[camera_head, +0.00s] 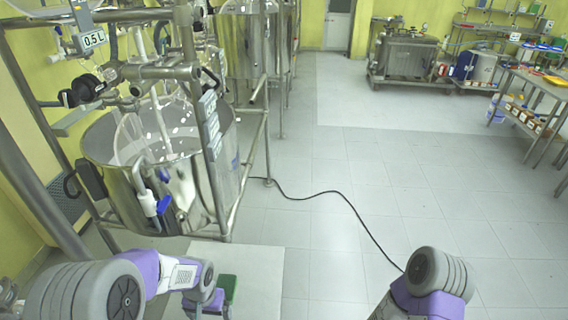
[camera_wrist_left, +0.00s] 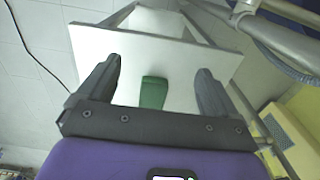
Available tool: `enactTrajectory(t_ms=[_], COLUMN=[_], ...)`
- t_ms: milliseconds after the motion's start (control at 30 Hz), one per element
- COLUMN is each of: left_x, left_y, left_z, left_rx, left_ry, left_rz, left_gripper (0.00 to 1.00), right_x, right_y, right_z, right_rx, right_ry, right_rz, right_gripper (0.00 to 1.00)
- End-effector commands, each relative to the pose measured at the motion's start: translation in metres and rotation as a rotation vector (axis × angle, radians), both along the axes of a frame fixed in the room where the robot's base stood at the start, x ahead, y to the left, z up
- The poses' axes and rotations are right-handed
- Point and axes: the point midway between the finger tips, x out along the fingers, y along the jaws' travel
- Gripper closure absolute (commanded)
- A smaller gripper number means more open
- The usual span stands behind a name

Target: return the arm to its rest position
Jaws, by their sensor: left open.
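My left arm (camera_head: 150,275) comes in at the bottom left of the head view, purple and grey, bent over beside the steel reactor. In the left wrist view my left gripper (camera_wrist_left: 158,75) has its two dark fingers wide apart, with nothing gripped between them. A green object (camera_wrist_left: 153,92) shows between the fingers, over a white tabletop (camera_wrist_left: 100,42); contact with the fingers is not visible. In the head view the green object (camera_head: 228,287) is partly behind my arm. My right arm (camera_head: 430,285) shows at the bottom right; its gripper is out of view.
A steel-jacketed glass reactor (camera_head: 120,185) in a tubular frame (camera_head: 262,140) stands close on the left. A black cable (camera_head: 350,208) crosses the tiled floor. A steel cart (camera_head: 405,60) and shelving (camera_head: 530,85) stand farther right. The middle floor is open.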

Motion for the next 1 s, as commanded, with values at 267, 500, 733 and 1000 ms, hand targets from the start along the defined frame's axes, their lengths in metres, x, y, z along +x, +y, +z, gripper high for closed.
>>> enactTrajectory(t_ms=[267,500,733,1000], left_x=[-0.019,-0.055,-0.098,-0.107], left_y=[-0.022,-0.052,-0.09,-0.101], left_z=[-0.07,-0.141,-0.193,-0.201], left_rx=[-0.087,-0.207,-0.339,-0.373], left_ry=[0.016,0.031,0.027,0.013], left_rz=[0.027,0.106,0.247,0.296], left_gripper=[0.07,0.07,0.07,0.07], right_x=[0.0,0.0,0.0,0.0], right_y=[0.0,0.0,0.0,0.0], right_z=[-0.007,-0.014,-0.022,-0.023], right_rx=[0.0,0.0,0.0,0.0], right_ry=[-0.001,0.001,0.001,0.001], right_rz=[0.0,0.0,0.0,0.0], right_gripper=[0.26,0.26,0.26,0.26])
